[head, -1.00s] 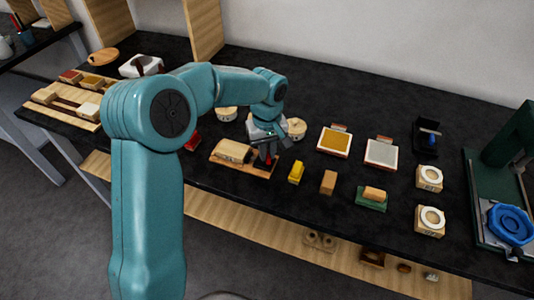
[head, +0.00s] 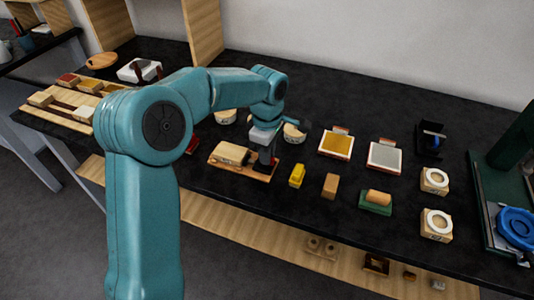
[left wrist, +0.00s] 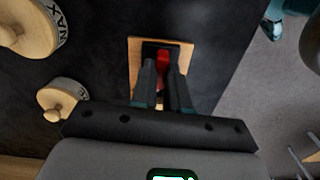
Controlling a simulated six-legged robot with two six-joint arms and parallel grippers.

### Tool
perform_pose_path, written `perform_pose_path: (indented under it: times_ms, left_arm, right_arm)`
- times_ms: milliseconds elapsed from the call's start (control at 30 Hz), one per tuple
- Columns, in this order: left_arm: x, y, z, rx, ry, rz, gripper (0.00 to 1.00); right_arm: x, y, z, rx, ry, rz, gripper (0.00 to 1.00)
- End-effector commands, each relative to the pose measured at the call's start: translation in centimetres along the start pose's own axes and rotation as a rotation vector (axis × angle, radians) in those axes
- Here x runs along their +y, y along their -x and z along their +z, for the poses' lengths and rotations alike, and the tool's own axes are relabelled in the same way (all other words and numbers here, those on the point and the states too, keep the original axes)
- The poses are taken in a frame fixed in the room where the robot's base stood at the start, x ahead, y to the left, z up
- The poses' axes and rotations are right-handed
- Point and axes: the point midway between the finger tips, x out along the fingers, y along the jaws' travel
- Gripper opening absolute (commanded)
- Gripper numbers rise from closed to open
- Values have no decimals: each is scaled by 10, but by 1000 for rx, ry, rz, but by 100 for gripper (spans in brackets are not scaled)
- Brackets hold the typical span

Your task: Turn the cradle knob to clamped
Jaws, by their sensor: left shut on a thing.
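The cradle is a wooden board (head: 225,171) near the front edge of the black bench, with a pale block (head: 232,153) lying on it. Its red knob (left wrist: 162,62) shows in the left wrist view on a dark base at the end of the board. My left gripper (head: 265,165) points down at the right end of the board. In the left wrist view its two dark fingers (left wrist: 164,85) are shut on the red knob, one on each side. The fingers mostly hide the knob in the head view.
A yellow block (head: 297,175) and a brown block (head: 330,186) stand just right of the cradle. Round pale wooden pieces (head: 294,133) stand behind. A green press with a blue wheel (head: 516,228) is at the far right.

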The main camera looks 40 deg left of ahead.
Motion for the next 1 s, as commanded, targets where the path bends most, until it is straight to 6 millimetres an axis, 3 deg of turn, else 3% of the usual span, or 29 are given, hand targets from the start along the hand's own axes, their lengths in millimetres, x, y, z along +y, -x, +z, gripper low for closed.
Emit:
perform_pose_path:
  times_ms: [733, 767, 800, 1000]
  left_arm:
    - [2, 3, -2, 2, 81, 9, 0]
    - [2, 3, -2, 2, 81, 8, 25]
    - [2, 3, -1, 2, 81, 8, 38]
    - [1, 2, -1, 1, 80, 4, 40]
  right_arm:
    - [1, -2, 0, 0, 0, 0, 43]
    - [1, -2, 0, 0, 0, 0, 43]
    - [1, -2, 0, 0, 0, 0, 43]
    - [1, -2, 0, 0, 0, 0, 43]
